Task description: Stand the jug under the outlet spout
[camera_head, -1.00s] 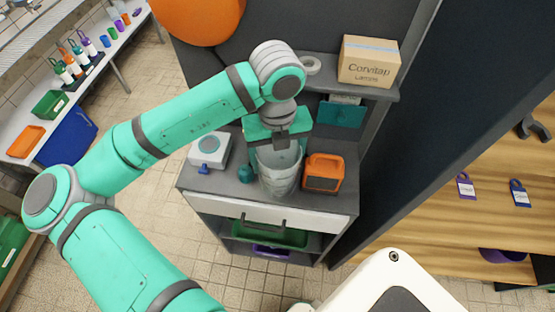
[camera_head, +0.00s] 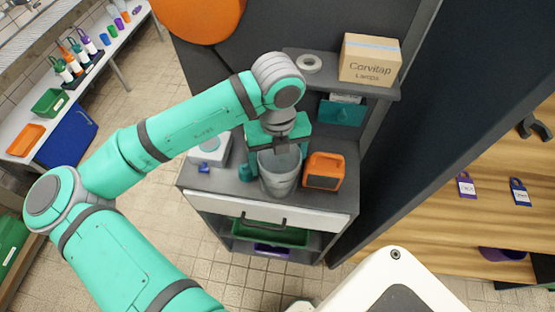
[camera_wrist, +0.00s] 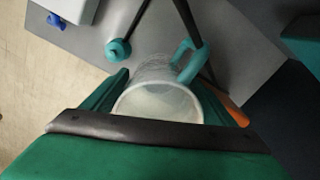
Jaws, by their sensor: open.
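The jug (camera_head: 280,177) is a translucent grey vessel standing upright on the grey cabinet top, with its mouth up. In the wrist view the jug (camera_wrist: 158,103) shows a teal handle on its far side. My gripper (camera_head: 279,147) is above the jug in the head view. In the wrist view its green fingers (camera_wrist: 163,95) are open and lie on either side of the jug; contact cannot be told. A white box with a blue tap (camera_head: 204,168) stands left of the jug; whether this tap is the outlet spout is unclear.
An orange canister (camera_head: 323,172) stands close right of the jug. A small teal piece (camera_head: 246,172) is close to its left. A shelf above holds a cardboard box (camera_head: 369,60) and a pale ring (camera_head: 308,63). A dark wall rises at right. The cabinet's front edge is clear.

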